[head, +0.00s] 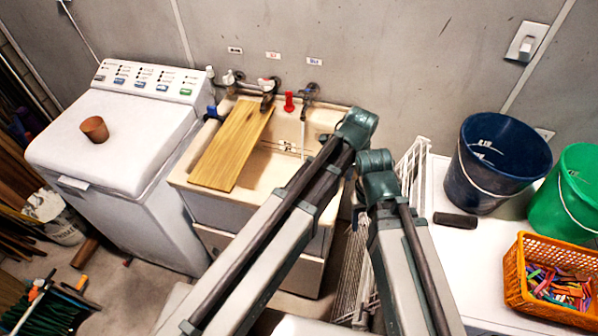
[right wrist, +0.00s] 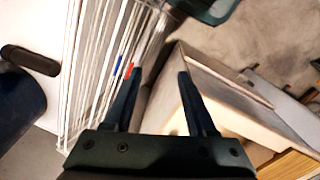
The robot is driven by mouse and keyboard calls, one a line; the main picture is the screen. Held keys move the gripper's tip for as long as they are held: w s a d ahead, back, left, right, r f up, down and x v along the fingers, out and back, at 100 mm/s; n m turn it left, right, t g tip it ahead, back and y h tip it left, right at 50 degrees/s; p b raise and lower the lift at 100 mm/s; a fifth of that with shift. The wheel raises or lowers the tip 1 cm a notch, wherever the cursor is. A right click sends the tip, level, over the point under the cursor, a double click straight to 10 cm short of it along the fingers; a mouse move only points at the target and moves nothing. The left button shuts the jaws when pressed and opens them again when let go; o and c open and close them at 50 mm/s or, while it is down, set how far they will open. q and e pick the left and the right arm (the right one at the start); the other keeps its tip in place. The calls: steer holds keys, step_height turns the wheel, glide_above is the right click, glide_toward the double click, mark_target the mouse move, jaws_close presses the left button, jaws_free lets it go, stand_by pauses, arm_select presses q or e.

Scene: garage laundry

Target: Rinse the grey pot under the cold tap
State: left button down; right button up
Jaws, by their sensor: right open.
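No grey pot shows in either view. A small brown pot (head: 95,129) sits on the washing machine. The basin (head: 325,114) stands against the wall, partly covered by a wooden board (head: 232,145). Several taps are above it; the right one (head: 309,91) is under a blue-marked label (head: 314,61), the middle one (head: 268,86) under a red-marked label (head: 273,55). My left arm reaches over the basin's right side and its gripper is mostly hidden there. My right gripper (right wrist: 159,76) is open and empty, between the drying rack and the sink unit.
A white wire drying rack (right wrist: 95,75) stands close beside my right gripper. On the white surface at right are a blue bucket (head: 500,165), a green bucket (head: 575,190), a dark cylinder (head: 455,220) and an orange basket (head: 515,275) of pegs.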

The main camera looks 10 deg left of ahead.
arm_select(q)
steer(key=shift+w+a, duration=0.15)
steer(key=shift+w, duration=0.1)
arm_select(e)
steer(key=shift+o, duration=1.2)
steer(key=shift+d, duration=0.2)
steer(key=o, duration=0.4)
steer(key=shift+a+f+b, duration=0.1)
steer(key=shift+f+b, duration=0.2)
steer(key=shift+c, duration=0.2)
arm_select(q)
steer(key=w+a+f+n+b, duration=0.1)
steer(key=w+a, duration=0.2)
steer(key=a, duration=0.7)
steer(key=w+a+f+n, duration=0.15)
steer(key=w+a, duration=0.25)
steer(key=a, duration=0.7)
steer(key=a+f+b, duration=0.3)
steer(key=f+b, duration=1)
steer(key=shift+a+b, duration=0.35)
arm_select(e)
step_height(320, 180, down, 15)
steer(key=shift+r, duration=0.15)
